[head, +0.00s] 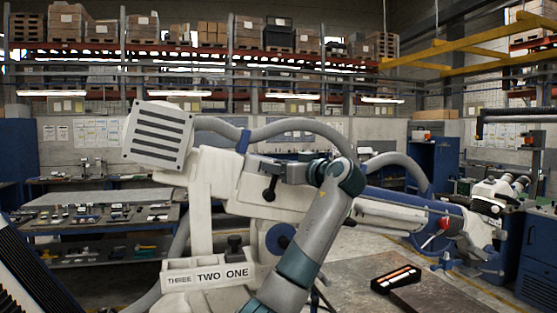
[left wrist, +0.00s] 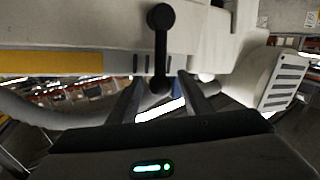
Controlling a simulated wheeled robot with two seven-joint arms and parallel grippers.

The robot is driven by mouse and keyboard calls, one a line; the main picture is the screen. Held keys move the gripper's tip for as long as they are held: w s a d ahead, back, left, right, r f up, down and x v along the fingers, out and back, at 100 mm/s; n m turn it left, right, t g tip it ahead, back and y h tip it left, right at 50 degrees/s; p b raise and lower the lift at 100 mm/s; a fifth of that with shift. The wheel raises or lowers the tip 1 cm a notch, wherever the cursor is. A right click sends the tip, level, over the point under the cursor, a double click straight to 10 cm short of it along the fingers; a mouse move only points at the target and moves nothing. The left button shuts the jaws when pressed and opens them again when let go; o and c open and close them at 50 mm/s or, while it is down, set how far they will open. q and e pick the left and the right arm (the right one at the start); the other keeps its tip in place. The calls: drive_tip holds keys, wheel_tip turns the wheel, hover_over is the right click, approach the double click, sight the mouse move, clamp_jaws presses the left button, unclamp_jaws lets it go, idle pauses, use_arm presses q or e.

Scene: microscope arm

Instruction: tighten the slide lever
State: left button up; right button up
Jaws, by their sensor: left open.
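The slide lever (head: 269,188) is a small black lever with rounded ends on the side of the white microscope arm (head: 225,178). In the left wrist view the lever (left wrist: 160,50) hangs nearly straight down in the picture, with a round knob at each end. My left gripper (head: 276,166) is beside the lever in the head view. In the left wrist view its two fingers (left wrist: 160,88) are apart, one on each side of the lever's lower end, with gaps visible. Contact cannot be told. My right gripper is not in view.
A red knob (head: 444,223) is on the microscope's right part. A black and orange case (head: 396,278) lies on the table (head: 440,297).

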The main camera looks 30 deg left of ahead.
use_arm(q)
drive_tip(key=shift+w+a, duration=0.15)
drive_tip(key=shift+a, duration=0.1)
drive_tip(key=shift+c, duration=0.7)
clamp_jaws()
drive_tip(key=shift+f, duration=0.1)
